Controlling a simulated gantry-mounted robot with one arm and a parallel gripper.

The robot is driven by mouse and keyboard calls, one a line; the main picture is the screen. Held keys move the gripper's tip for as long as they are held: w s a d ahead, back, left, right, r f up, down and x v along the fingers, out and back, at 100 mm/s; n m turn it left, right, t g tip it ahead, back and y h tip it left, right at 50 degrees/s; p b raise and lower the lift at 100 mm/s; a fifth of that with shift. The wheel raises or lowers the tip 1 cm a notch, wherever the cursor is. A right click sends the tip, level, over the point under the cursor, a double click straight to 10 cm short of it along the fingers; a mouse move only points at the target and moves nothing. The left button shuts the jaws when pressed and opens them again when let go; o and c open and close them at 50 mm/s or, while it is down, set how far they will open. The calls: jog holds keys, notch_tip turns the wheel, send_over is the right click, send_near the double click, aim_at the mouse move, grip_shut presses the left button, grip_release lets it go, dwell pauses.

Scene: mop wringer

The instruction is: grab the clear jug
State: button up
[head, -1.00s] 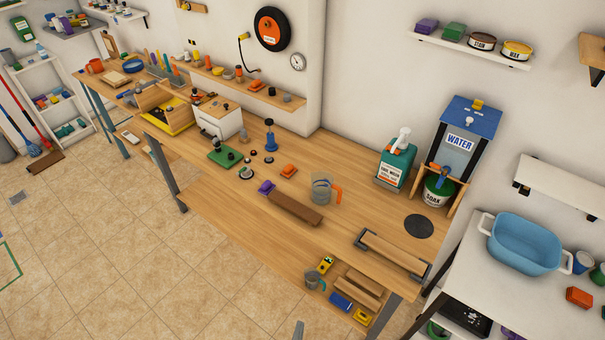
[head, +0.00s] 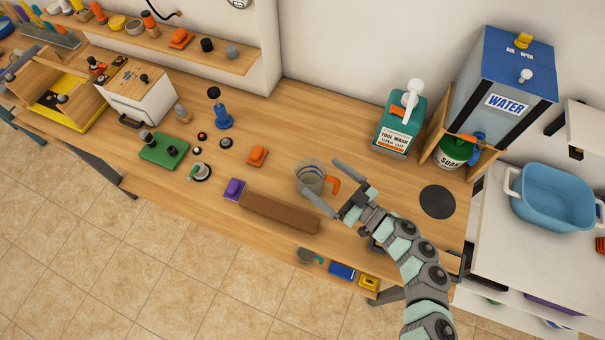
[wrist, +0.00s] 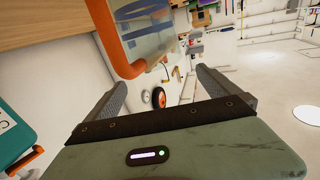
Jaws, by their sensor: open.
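The clear jug (head: 311,174) stands upright on the wooden workbench (head: 300,125), with blue bands and an orange handle (head: 332,184) on its right side. My gripper (head: 320,176) is open, reaching in from the right at the handle side. In the head view its two fingers lie on either side of the handle, and the lower one overlaps the jug. In the wrist view the jug (wrist: 158,28) and its orange handle are ahead of the spread fingers (wrist: 162,77). Nothing is held. I cannot tell whether a finger touches the jug.
A brown block (head: 278,213) and a purple item (head: 234,189) lie left of the jug. An orange item (head: 257,156) is behind them. A green tool wash bottle (head: 396,128) and the water dispenser (head: 503,80) stand behind right. A black disc (head: 437,202) lies to the right.

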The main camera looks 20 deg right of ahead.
notch_tip(320, 180, down, 2)
jog(key=shift+s+d+f+b, duration=0.1)
jog(key=shift+f+b, duration=0.15)
jog(key=shift+b, duration=0.75)
jog(key=shift+w+a+r, duration=0.15)
jog(key=shift+w+a, duration=0.15)
jog(key=shift+w, duration=0.25)
jog(key=p+x, duration=0.1)
jog(key=x, duration=0.2)
jog(key=shift+w+a, duration=0.15)
jog(key=shift+w, duration=0.25)
jog(key=shift+c, duration=0.3)
jog(key=c, duration=1.9)
